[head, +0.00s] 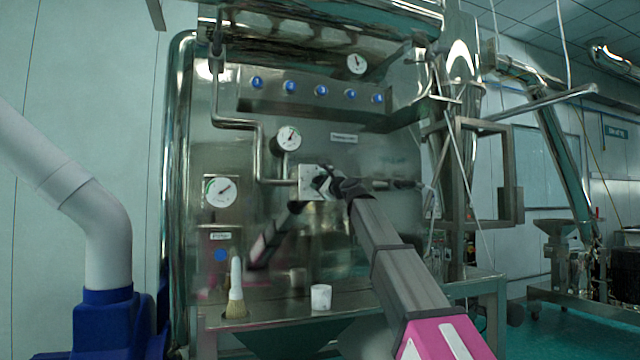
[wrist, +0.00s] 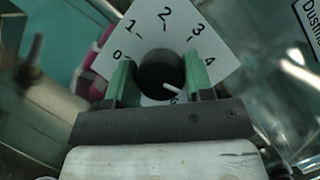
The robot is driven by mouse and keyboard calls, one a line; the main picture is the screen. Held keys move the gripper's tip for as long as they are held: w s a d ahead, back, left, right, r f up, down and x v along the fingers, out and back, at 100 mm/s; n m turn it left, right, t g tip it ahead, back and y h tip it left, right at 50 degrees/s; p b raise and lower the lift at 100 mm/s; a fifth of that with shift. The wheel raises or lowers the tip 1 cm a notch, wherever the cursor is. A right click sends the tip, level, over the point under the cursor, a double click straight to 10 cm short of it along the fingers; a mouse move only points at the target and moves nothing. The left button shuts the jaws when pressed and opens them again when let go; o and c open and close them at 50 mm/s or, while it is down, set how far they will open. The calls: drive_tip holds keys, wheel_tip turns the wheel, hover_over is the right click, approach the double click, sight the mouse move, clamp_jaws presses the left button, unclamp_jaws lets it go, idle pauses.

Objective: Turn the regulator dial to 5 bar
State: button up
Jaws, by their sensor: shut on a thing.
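The regulator dial (wrist: 160,74) is a round black knob on a white scale plate (wrist: 185,38) marked 0, 1, 2, 3 and 4, with a further mark partly hidden at the lower right. Its white pointer line aims right and slightly down, below the 4, towards that hidden mark. My gripper (wrist: 160,80) is shut on the dial, with one green finger on each side of it. In the head view the white plate (head: 308,183) shows on the steel machine front, with my gripper (head: 335,185) against it and hiding the dial.
A round gauge (head: 289,138) sits above the plate, and another gauge (head: 219,191) is to its left. A steel pipe (head: 238,123) runs close by. A brush (head: 236,290) and a white cup (head: 321,297) stand on the ledge below.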

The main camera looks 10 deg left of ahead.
drive_tip(key=shift+m, duration=0.8)
drive_tip(key=shift+t, duration=0.4)
drive_tip(key=o, duration=0.9)
drive_tip(key=v, duration=1.1)
drive_tip(key=shift+r, duration=0.1)
